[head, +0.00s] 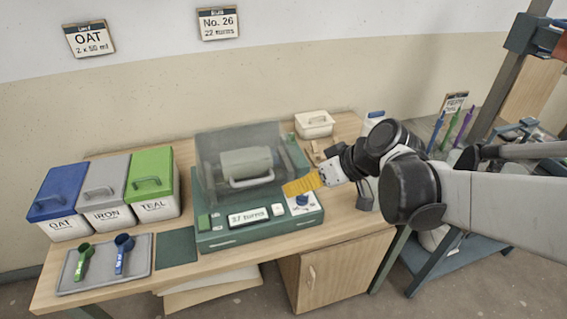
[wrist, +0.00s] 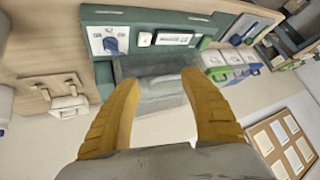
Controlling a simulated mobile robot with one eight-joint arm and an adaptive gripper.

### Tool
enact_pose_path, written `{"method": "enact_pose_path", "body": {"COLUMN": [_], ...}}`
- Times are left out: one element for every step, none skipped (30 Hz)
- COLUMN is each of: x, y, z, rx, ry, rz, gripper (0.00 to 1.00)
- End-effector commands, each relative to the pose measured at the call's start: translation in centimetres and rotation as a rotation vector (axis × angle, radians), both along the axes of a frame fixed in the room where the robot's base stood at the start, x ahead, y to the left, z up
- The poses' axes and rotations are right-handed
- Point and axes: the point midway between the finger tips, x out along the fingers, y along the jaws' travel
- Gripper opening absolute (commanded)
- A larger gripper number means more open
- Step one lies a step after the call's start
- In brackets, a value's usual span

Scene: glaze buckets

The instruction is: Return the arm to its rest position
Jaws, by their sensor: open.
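My gripper (head: 304,184) has yellow fingers and hangs over the right front of the green machine (head: 216,243), close to its blue knob (head: 302,200). In the wrist view my gripper (wrist: 160,100) is open, with nothing between its fingers. My arm reaches in from the right edge of the head view. The machine has a clear cover over a grey drum with a handle (head: 248,172), and its display (head: 249,218) reads what looks like "27 turns". The machine's panel also shows at the top of the wrist view (wrist: 200,20).
Blue, grey and green lidded buckets (head: 113,192) stand at the left. A grey tray (head: 70,284) holds a green and a blue scoop. A white box (head: 314,124) sits behind the machine. A side bench at the right holds coloured tools (head: 451,128). Wall cards hang above.

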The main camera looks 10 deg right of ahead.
Motion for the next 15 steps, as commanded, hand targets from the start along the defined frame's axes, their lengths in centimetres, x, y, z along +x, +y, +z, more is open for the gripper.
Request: {"method": "enact_pose_path", "body": {"x": [-0.24,-0.32,-0.39,-0.42,-0.47,-0.50,-0.51,-0.53,-0.53,-0.53,-0.53,-0.53,-0.53,-0.54,-0.59], "y": [-0.06,-0.10,-0.14,-0.17,-0.19,-0.21,-0.22,-0.23,-0.23,-0.23,-0.23,-0.23,-0.23,-0.23,-0.24], "z": [0.05,0.08,0.12,0.14,0.15,0.15,0.15,0.15,0.15,0.15,0.15,0.15,0.15,0.15,0.16], "rx": [-0.005,-0.007,-0.008,-0.009,-0.010,-0.011,-0.011,-0.012,-0.012,-0.013,-0.013,-0.013,-0.013,-0.012,-0.013], "ry": [0.003,0.005,0.008,0.009,0.010,0.011,0.011,0.011,0.012,0.012,0.012,0.012,0.012,0.012,0.012], "rz": [-0.007,-0.012,-0.017,-0.020,-0.022,-0.024,-0.024,-0.025,-0.025,-0.025,-0.025,-0.025,-0.025,-0.024,-0.026], "gripper": [0.52,0.52,0.52,0.52,0.52,0.52,0.52,0.52,0.52,0.52,0.52,0.52,0.52,0.52,0.52]}}
